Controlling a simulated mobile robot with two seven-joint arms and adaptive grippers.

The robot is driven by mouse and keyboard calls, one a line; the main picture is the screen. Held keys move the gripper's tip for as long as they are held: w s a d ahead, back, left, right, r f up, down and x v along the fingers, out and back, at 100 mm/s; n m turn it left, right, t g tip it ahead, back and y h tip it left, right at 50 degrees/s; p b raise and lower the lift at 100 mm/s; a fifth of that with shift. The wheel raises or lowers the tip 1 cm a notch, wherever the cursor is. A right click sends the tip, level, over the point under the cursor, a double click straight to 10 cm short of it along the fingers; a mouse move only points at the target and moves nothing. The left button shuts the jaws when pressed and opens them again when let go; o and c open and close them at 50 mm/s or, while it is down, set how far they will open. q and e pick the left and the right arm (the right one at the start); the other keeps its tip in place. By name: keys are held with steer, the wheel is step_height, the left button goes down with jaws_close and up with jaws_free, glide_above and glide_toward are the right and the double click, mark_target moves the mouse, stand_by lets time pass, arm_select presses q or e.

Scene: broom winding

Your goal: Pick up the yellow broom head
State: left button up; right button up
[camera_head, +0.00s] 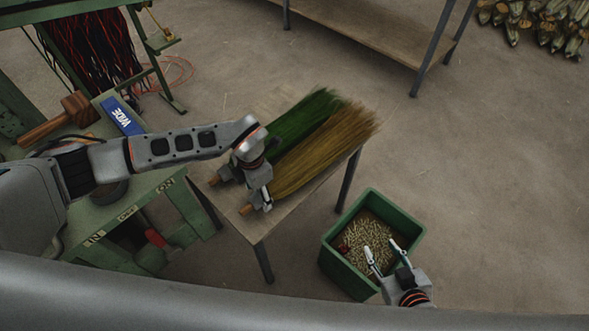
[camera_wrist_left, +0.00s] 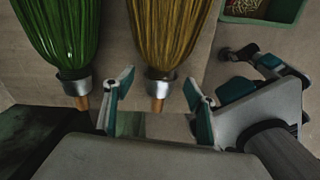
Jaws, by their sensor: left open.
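The yellow broom head (camera_head: 325,145) lies on a small table (camera_head: 283,216), with its bristles pointing to the upper right. The green broom head (camera_head: 305,117) lies beside it. In the left wrist view the yellow broom head (camera_wrist_left: 164,35) has a metal collar and a short wooden stub between my open left fingers (camera_wrist_left: 157,92). My right gripper (camera_head: 383,250) is open and empty above the green crate (camera_head: 328,262).
The green crate holds many small light-coloured pieces. A green machine (camera_head: 85,225) stands left of the table. A longer bench (camera_head: 370,38) is at the back, and a pile of bundles (camera_head: 540,22) lies at the far right. The floor on the right is clear.

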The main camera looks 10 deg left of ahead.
arm_select(q)
steer(key=shift+f, duration=1.5)
steer(key=c, duration=1.4)
steer(key=shift+w+d, duration=0.1)
steer(key=shift+c, duration=0.4)
steer(key=shift+r, duration=0.15)
